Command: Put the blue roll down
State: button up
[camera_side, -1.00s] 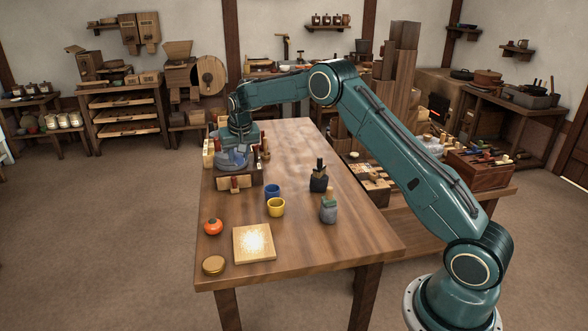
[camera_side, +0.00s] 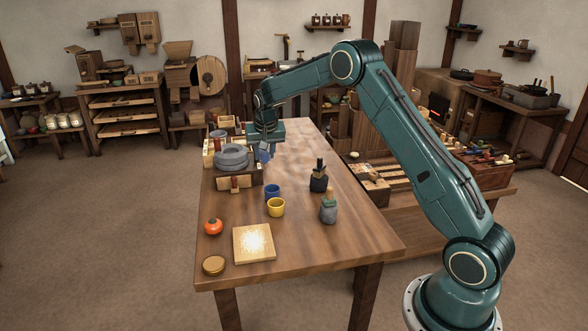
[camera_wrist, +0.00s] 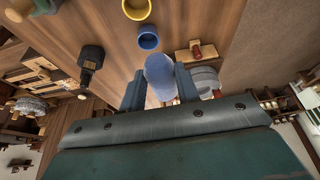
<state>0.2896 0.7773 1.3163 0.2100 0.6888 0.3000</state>
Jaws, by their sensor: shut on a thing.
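The blue roll (camera_wrist: 160,74) sits between the two fingers of my gripper (camera_wrist: 161,88) in the wrist view. In the side view the roll (camera_side: 263,152) hangs tilted below my gripper (camera_side: 266,142). My gripper is shut on it and is above the wooden table (camera_side: 330,238), just right of the grey stone quern (camera_side: 232,158). The roll looks clear of the table top, but the exact gap is hard to tell. The fingers are small and partly hidden in the side view.
A blue cup (camera_side: 273,192) and a yellow cup (camera_side: 276,208) stand nearer the front. The table's middle right is bare.

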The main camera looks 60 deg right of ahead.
jog(key=s+d+m+g+h, duration=0.1)
jog(key=s+d+m, duration=0.15)
jog(key=s, duration=0.95)
jog(key=s+d+m+g, duration=0.15)
jog(key=s+m, duration=0.25)
jog(key=s, duration=0.8)
jog(key=s+d+m+g+h, duration=0.1)
jog(key=s+d+m, duration=0.2)
jog(key=s, duration=0.9)
jog(key=f, duration=1.6)
jog(key=shift+w+a+f, duration=0.2)
jog(key=shift+w+a, duration=0.05)
jog(key=shift+w, duration=0.05)
jog(key=shift+f, duration=1.9)
jog(key=shift+f, duration=0.15)
jog(key=o, duration=0.9)
jog(key=shift+o, duration=0.2)
